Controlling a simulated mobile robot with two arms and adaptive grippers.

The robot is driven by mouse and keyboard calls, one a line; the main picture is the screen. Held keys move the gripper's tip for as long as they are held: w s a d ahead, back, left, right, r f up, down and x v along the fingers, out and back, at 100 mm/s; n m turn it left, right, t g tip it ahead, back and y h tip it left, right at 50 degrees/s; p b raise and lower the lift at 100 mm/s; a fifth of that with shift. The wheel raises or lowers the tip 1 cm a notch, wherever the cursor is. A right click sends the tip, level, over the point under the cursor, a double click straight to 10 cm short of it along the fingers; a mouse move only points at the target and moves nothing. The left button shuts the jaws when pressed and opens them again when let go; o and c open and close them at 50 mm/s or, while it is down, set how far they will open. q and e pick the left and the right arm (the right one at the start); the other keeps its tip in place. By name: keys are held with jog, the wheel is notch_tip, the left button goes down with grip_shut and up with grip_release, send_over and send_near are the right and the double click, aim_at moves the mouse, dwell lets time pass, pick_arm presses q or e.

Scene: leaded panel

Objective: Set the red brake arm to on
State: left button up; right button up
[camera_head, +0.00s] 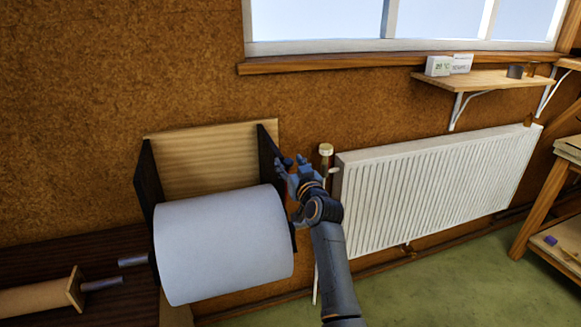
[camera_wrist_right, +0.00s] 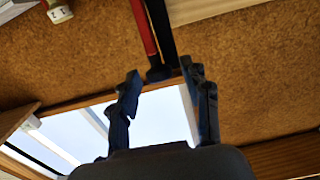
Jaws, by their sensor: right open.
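The red brake arm (camera_wrist_right: 143,28) shows in the right wrist view as a red bar with a dark end (camera_wrist_right: 158,72), beside a dark bracket side plate (camera_wrist_right: 162,25). In the head view only a bit of red shows at the bracket's right side, mostly hidden by my right gripper (camera_head: 290,163). In the wrist view my right gripper (camera_wrist_right: 160,72) is open, and the arm's dark end appears between its two fingertips. I see no contact, and depth is hard to tell. My left gripper is not in view.
A large pale roll (camera_head: 222,245) sits in the wall bracket with a wooden back (camera_head: 200,160). A white radiator (camera_head: 435,190) with a valve (camera_head: 325,150) stands close to the right of my right gripper. A small wall shelf (camera_head: 485,80) is farther right. Green floor is open below.

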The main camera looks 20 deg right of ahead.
grip_shut()
